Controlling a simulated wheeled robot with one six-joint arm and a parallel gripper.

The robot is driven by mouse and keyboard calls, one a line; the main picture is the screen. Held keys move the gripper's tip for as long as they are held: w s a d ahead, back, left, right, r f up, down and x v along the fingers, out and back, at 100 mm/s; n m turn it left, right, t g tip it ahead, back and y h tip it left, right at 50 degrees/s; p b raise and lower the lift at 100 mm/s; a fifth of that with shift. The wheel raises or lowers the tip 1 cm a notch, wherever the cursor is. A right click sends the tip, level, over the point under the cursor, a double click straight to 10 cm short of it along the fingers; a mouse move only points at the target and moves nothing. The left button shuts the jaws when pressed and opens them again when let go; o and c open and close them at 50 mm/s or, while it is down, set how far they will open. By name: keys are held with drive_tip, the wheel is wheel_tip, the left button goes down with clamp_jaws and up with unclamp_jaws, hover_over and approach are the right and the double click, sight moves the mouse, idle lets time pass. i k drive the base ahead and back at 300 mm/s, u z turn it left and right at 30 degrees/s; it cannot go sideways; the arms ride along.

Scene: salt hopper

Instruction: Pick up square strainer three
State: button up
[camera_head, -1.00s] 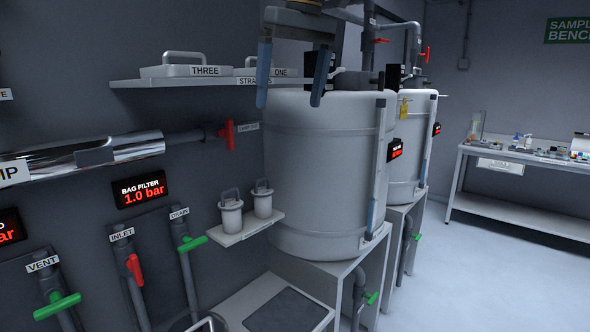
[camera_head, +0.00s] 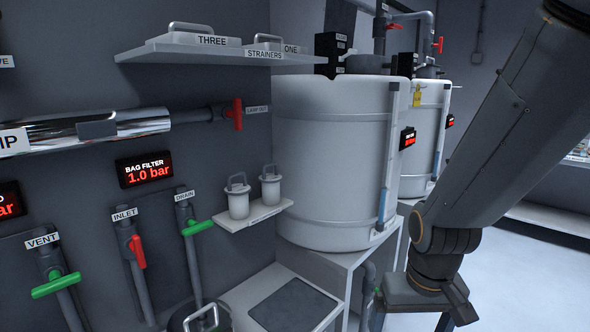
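Square strainer three (camera_head: 190,40) is a flat pale grey block with an arched handle on top and a "THREE" label on its front. It sits on the wall shelf (camera_head: 150,55) marked "STRAINERS", at the upper left of the head view. My arm comes down from the upper right, and my gripper (camera_head: 428,298) is low at the right, in front of the tank stand. It is well to the right of and below the strainer, apart from it. Its fingers are mostly hidden, so its opening does not show.
Strainer one (camera_head: 268,47) is beside strainer three on the shelf. Below are a pipe with a red valve handle (camera_head: 237,114), two handled canisters (camera_head: 238,198) on a small shelf, and large white tanks (camera_head: 325,160) to the right. Clear floor shows at lower right.

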sight(172, 37)
drive_tip(key=z, duration=1.15)
drive_tip(key=i, duration=0.7)
drive_tip(key=u, duration=3.1)
